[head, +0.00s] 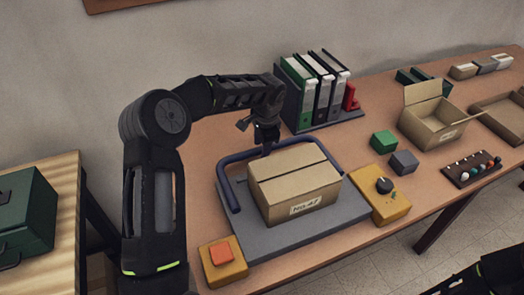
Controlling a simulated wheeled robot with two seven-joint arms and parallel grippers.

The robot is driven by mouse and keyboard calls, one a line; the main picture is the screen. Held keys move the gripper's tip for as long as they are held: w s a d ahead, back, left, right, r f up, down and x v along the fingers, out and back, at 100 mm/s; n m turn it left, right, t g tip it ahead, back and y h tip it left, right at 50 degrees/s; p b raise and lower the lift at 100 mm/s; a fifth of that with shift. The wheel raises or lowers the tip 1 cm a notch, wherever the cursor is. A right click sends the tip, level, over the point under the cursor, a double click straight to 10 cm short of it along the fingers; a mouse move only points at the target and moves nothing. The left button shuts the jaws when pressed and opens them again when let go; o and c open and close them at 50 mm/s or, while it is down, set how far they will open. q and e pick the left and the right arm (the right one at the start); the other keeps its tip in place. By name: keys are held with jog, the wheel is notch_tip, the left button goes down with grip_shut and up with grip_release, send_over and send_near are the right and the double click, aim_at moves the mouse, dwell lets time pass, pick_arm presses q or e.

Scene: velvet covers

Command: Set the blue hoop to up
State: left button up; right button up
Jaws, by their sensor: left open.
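The blue hoop (229,187) is a U-shaped bar on a grey base plate (262,239). It leans back low around the left and rear sides of a closed cardboard box (296,181) marked "NO.47". The box hides part of the hoop. My left gripper (267,148) points down at the hoop's rear bar, open. I cannot tell whether its fingers straddle or touch the bar. My right gripper is out of the picture; only part of my right arm shows at the lower right.
An orange button on a yellow block (223,262) is at the plate's front left. A yellow block with a black knob (384,187) is at its right. Binders (313,90) stand behind. Green and grey cubes (404,162) and an open carton (433,120) are farther right.

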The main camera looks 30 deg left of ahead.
pick_arm(q)
jog(key=shift+f, duration=0.3)
grip_shut()
dwell(0.3)
dwell(1.0)
